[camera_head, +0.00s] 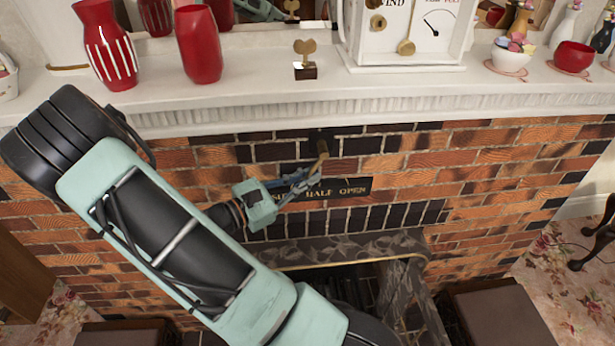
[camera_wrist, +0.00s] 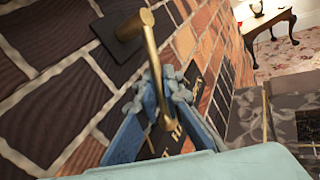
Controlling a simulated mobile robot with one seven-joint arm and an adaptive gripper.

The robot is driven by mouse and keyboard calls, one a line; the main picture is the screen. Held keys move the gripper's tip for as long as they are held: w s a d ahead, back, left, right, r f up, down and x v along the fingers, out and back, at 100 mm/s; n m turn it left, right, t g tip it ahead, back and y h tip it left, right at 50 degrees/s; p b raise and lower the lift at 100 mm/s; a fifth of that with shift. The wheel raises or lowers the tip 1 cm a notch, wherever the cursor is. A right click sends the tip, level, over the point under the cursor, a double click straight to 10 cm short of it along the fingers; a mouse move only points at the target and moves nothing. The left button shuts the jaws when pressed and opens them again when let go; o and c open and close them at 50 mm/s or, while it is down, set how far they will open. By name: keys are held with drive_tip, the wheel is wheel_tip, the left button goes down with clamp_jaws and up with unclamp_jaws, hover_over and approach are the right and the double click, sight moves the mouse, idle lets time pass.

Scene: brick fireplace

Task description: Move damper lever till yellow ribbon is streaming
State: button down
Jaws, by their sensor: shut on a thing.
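The brass damper lever (camera_head: 323,148) sticks out from a dark mount on the brick wall, under the mantel. In the wrist view the lever (camera_wrist: 151,52) bends and runs down between my fingers. My gripper (camera_head: 311,182) is shut on the lever's lower part, and its blue fingers also show in the wrist view (camera_wrist: 165,86). A dark plaque (camera_head: 350,189) below the lever reads HALF and OPEN in gold. Its left word is partly hidden by my gripper. I see no yellow ribbon in either view.
The white mantel shelf (camera_head: 300,95) runs above my arm. It holds red vases (camera_head: 199,45), a small gold key on a stand (camera_head: 305,60), a white clock-like box (camera_head: 405,35) and a flower bowl (camera_head: 510,58). The dark fireplace surround (camera_head: 340,248) is below.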

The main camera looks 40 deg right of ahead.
drive_tip(key=shift+d+f, duration=0.1)
drive_tip(key=shift+f, duration=0.05)
drive_tip(key=shift+s+d+f+n+h+b, duration=0.2)
drive_tip(key=shift+n+h+b, duration=0.1)
drive_tip(key=shift+h+b, duration=0.25)
drive_tip(key=shift+s+d+f+n+t+h+b, duration=0.1)
drive_tip(key=shift+s+d+n+t+h+b, duration=0.25)
drive_tip(key=shift+d+n+h+b, duration=0.55)
drive_tip(key=shift+s+d+f+n+t+h+b, duration=0.1)
drive_tip(key=shift+s+d+n+t+h+b, duration=0.15)
drive_tip(key=shift+s+d+n+h+b, duration=0.5)
drive_tip(key=shift+w+a+h, duration=0.3)
drive_tip(key=shift+a+h, duration=0.05)
drive_tip(key=shift+h, duration=0.05)
drive_tip(key=c, duration=2)
unclamp_jaws()
drive_tip(key=shift+c, duration=0.2)
drive_tip(key=v, duration=1.2)
